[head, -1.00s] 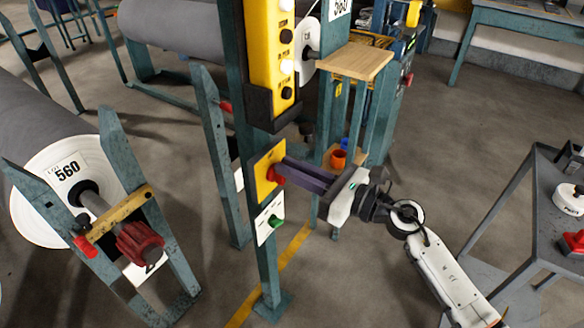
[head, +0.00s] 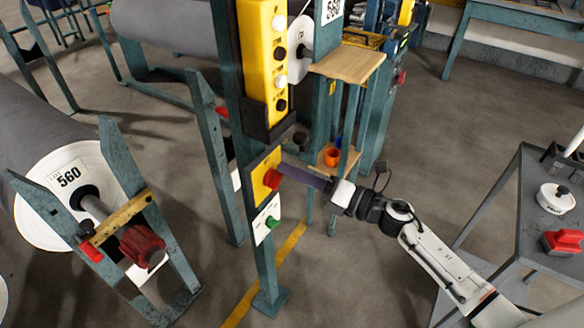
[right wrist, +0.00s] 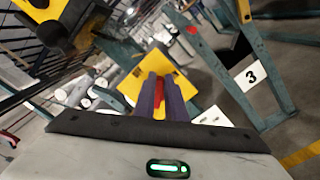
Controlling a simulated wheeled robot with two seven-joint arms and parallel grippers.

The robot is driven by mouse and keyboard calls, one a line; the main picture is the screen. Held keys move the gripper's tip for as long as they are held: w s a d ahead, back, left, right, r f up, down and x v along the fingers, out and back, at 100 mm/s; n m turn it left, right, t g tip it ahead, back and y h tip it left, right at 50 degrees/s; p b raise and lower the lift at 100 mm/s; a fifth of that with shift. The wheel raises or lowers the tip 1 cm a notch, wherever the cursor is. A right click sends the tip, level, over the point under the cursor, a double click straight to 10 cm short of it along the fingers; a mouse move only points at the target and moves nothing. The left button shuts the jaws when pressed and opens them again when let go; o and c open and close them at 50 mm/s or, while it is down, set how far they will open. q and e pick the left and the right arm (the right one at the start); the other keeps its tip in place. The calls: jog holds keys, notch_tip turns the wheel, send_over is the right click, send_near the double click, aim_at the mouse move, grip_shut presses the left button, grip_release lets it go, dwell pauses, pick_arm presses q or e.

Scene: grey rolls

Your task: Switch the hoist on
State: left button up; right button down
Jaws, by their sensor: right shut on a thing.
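A red rotary switch (head: 272,179) sits on a yellow plate (head: 261,163) on the teal post. My right gripper (head: 283,171) reaches it from the right, with its purple fingertips at the switch. In the right wrist view, the two fingers (right wrist: 161,99) are shut with the red switch (right wrist: 159,90) between them, in front of the yellow plate (right wrist: 185,84). The fingers partly hide the switch, so I cannot read its exact position. My left gripper is not in view.
A white plate with a green knob (head: 271,222) is just below. A yellow pendant (head: 262,45) hangs in a black holder above. A wooden shelf (head: 347,63) stands behind. A grey cart (head: 520,225) is at the right; the floor between is clear.

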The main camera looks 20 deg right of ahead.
jog(key=shift+w+d+f+m+p, duration=0.1)
jog(key=shift+f+m+p, duration=0.25)
jog(key=shift+m, duration=0.9)
jog(key=shift+w+d+f+m+p, duration=0.1)
jog(key=shift+f+m+p, duration=0.2)
jog(key=shift+m, duration=0.9)
jog(key=shift+d+f+m+p, duration=0.1)
jog(key=shift+f+m+p, duration=0.25)
jog(key=shift+m, duration=0.9)
jog(key=c, duration=1.8)
grip_release()
jog(key=v, duration=1)
jog(key=shift+b, duration=0.3)
jog(key=shift+s+d, duration=0.1)
jog(key=shift+s, duration=0.05)
